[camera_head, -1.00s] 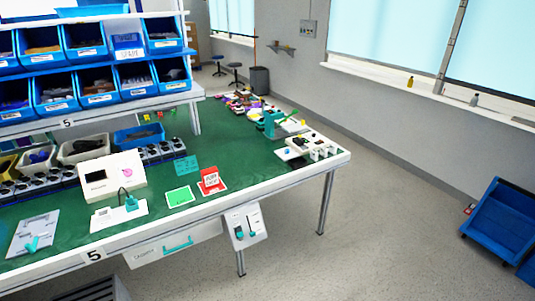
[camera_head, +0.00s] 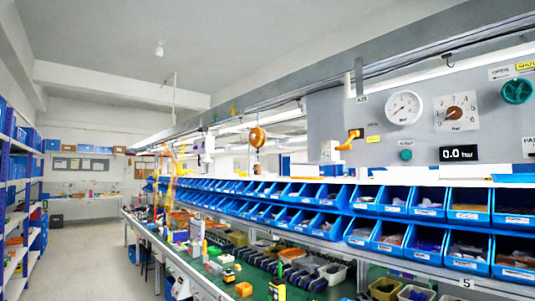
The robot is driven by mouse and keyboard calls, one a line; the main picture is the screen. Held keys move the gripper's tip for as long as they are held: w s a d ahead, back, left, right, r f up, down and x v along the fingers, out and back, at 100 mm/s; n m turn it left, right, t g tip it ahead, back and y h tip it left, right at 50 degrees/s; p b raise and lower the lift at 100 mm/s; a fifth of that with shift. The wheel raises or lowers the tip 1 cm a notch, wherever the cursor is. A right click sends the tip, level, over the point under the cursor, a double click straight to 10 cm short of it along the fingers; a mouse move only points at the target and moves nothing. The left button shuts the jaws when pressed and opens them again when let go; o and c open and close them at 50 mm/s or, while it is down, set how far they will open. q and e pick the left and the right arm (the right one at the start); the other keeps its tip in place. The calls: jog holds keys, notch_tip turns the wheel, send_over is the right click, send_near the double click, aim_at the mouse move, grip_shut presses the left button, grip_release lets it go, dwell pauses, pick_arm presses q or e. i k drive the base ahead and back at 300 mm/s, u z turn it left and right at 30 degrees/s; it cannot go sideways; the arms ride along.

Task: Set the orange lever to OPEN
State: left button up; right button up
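A small orange lever (camera_head: 350,140) is on the left part of the grey wall panel (camera_head: 335,112), above the blue bins. A small yellow label (camera_head: 373,139) is just to its right; its text is too small to read. The lever seems to slant down to the left, but its exact setting cannot be told at this distance. Neither of my grippers is in view.
The panel also holds a round gauge (camera_head: 403,108), a brown rotary knob (camera_head: 454,113), a teal knob (camera_head: 517,91) near OPEN and SHUT lettering, and a display (camera_head: 459,154) reading 0.0. Blue bins (camera_head: 387,235) line the bench. The aisle (camera_head: 85,255) at left is clear.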

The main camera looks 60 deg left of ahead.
aim_at(346, 146)
jog(key=u, duration=2.1)
jog(key=i, duration=1.2)
jog(key=z, duration=0.75)
